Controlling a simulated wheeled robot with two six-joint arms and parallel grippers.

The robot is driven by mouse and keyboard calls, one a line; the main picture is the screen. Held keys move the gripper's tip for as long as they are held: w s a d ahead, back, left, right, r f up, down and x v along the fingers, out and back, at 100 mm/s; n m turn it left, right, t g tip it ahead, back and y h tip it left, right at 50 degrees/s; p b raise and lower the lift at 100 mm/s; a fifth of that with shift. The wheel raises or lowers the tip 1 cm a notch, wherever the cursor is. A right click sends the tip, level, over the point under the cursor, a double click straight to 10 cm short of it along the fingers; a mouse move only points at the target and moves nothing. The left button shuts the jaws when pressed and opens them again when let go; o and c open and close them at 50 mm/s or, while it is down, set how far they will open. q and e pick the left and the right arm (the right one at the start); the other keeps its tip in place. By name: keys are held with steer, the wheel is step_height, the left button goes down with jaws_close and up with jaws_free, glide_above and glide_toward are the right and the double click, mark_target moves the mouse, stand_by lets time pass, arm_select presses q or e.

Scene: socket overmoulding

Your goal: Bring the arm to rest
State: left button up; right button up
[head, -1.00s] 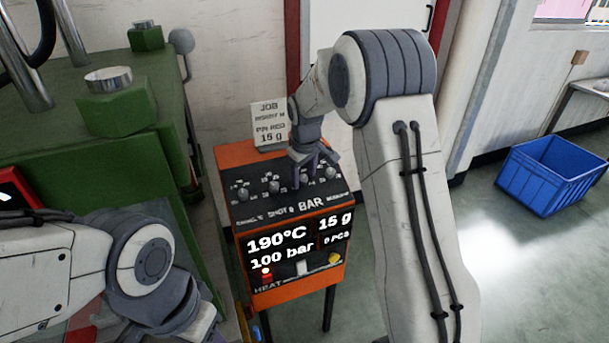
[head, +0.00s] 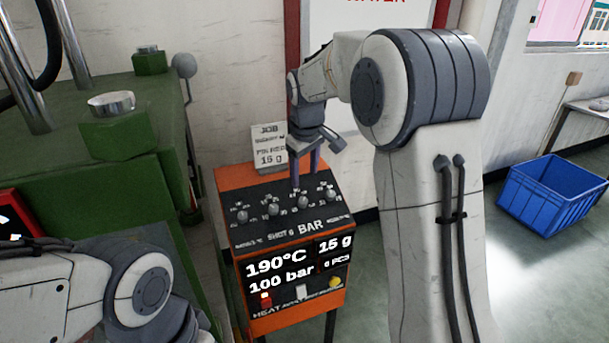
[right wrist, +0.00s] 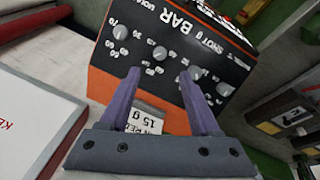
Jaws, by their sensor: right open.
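My right gripper (head: 305,180) is open and empty, pointing down just above the knobs of the orange-and-black control box (head: 226,178). In the right wrist view its two purple fingers (right wrist: 160,80) stand apart, with the knob panel (right wrist: 205,45) beyond them. I cannot tell for sure whether a fingertip touches a knob; none is gripped. The box's display (head: 298,265) reads 190°C, 100 bar and 15 g. My left arm shows at the lower left in the head view, its gripper out of frame.
A job card (head: 269,147) stands behind the box, near my right gripper. A green machine (head: 120,195) stands close on the left. A blue crate (head: 555,197) sits on the floor at right, with open floor around it.

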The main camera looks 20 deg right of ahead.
steer(key=s+a+n+y+p, duration=0.1)
steer(key=s+a, duration=1.3)
steer(key=s, duration=0.1)
steer(key=s+a+f+g, duration=0.1)
steer(key=s, duration=0.8)
steer(key=s+a+f+n+g+p, duration=0.1)
steer(key=s+a+f, duration=0.1)
steer(key=s, duration=0.8)
steer(key=shift+s+f+n+g+y, duration=0.25)
steer(key=shift+s+n+g+y, duration=0.05)
steer(key=shift+g+y, duration=0.1)
